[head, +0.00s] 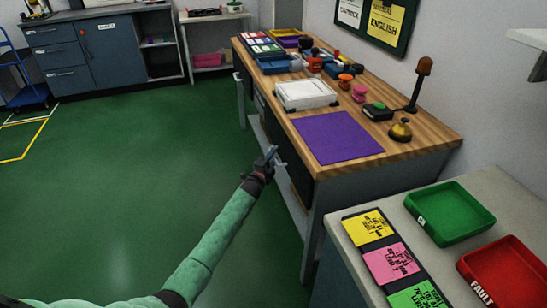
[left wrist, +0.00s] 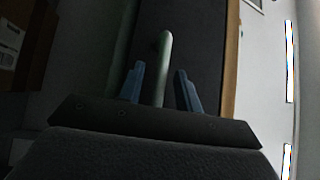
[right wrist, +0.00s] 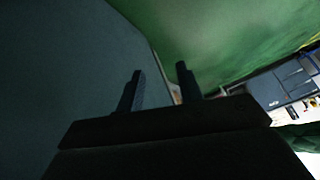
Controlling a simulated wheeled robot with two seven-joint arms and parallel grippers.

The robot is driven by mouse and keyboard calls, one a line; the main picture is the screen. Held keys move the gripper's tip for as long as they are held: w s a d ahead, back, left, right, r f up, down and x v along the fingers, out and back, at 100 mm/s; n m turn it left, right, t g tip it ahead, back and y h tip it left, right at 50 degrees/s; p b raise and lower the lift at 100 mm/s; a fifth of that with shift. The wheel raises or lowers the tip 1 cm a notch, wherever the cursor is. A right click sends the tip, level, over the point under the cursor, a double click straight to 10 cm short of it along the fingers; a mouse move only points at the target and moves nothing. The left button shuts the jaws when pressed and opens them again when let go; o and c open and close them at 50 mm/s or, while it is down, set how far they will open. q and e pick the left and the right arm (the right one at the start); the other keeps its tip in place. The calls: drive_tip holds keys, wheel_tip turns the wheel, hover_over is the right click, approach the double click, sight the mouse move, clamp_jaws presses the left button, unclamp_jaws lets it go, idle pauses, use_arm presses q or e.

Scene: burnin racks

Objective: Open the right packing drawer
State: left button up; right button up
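The dark front of the right packing drawer (head: 299,177) sits under the wooden bench top and looks closed. My left gripper (head: 272,155) is beside this front in the head view. In the left wrist view a pale rounded bar handle (left wrist: 163,60) stands between the two blue fingers of my left gripper (left wrist: 161,88), in front of a dark panel (left wrist: 205,40). The fingers are apart, with a gap on each side of the bar. My right gripper (right wrist: 160,88) shows only in the right wrist view, open and empty.
The workbench (head: 425,148) carries a purple mat (head: 335,137), a white tray (head: 305,94), a bell (head: 400,130) and small items. A side counter (head: 500,188) at right holds a green tray (head: 449,212) and a red tray (head: 507,274). The green floor (head: 130,170) left of the bench is clear.

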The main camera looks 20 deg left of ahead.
use_arm(q)
drive_tip(key=shift+w+d, duration=0.1)
drive_tip(key=shift+w, duration=0.35)
clamp_jaws()
use_arm(e)
drive_tip(key=shift+r, duration=0.1)
